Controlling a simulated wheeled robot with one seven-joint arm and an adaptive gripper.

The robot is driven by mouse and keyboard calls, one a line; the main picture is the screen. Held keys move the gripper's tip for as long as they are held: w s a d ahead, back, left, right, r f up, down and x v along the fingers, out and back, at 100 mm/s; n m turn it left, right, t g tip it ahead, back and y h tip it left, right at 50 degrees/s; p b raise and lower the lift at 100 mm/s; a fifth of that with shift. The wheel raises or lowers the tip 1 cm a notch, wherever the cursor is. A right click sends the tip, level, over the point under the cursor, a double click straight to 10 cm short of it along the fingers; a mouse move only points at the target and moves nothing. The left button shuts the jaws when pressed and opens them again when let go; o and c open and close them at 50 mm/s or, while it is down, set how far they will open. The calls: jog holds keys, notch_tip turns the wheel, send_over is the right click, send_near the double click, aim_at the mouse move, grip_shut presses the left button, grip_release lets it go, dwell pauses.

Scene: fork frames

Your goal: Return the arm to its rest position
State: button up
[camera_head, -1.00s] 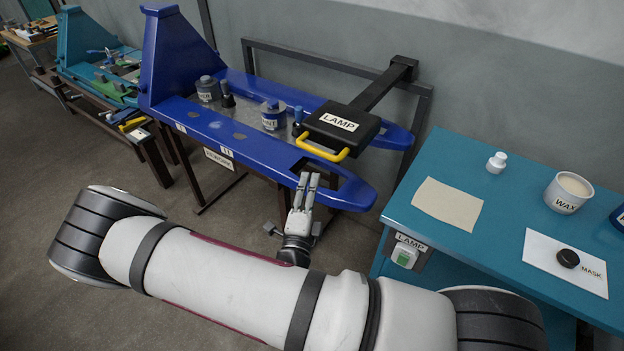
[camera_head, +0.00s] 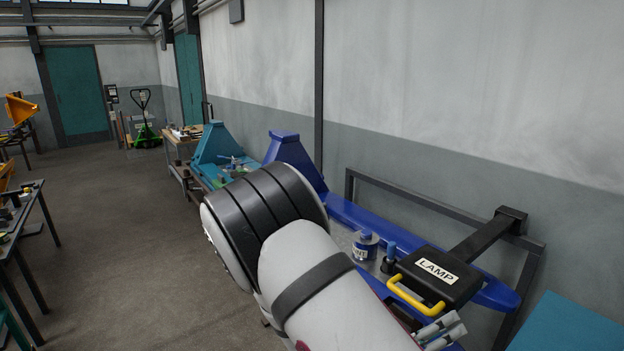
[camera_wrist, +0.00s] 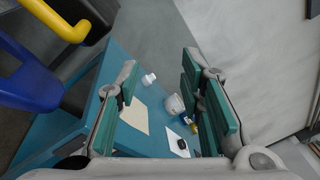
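My gripper (camera_head: 440,330) shows at the bottom right of the head view, in front of the lamp box and partly cut off by the frame edge. In the wrist view my gripper (camera_wrist: 160,78) has its two green-padded fingers well apart, with nothing between them. My white and black arm is bent across the lower middle of the head view and hides part of the blue bench. No object is held.
Open floor (camera_head: 130,230) is at left.

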jog(key=s+d+r+m+g+y, duration=0.1)
jog(key=s+r+m+g+y, duration=0.4)
jog(key=m, duration=0.5)
jog(key=s+d+r+m+g+y, duration=0.25)
jog(key=s+m+g, duration=0.25)
jog(key=s+m, duration=0.3)
jog(key=s+a+r+m+t+y, duration=0.2)
jog(key=a+r+m+t+y, duration=0.2)
jog(key=r+m, duration=0.3)
jog(key=s+a+r+m+t+y, duration=0.2)
jog(key=a+r+m+y, duration=0.3)
jog(key=m, duration=0.3)
jog(key=shift+s+a+r+m+t, duration=0.35)
jog(key=shift+a+r+m+t, duration=0.1)
jog(key=shift+r+t, duration=0.45)
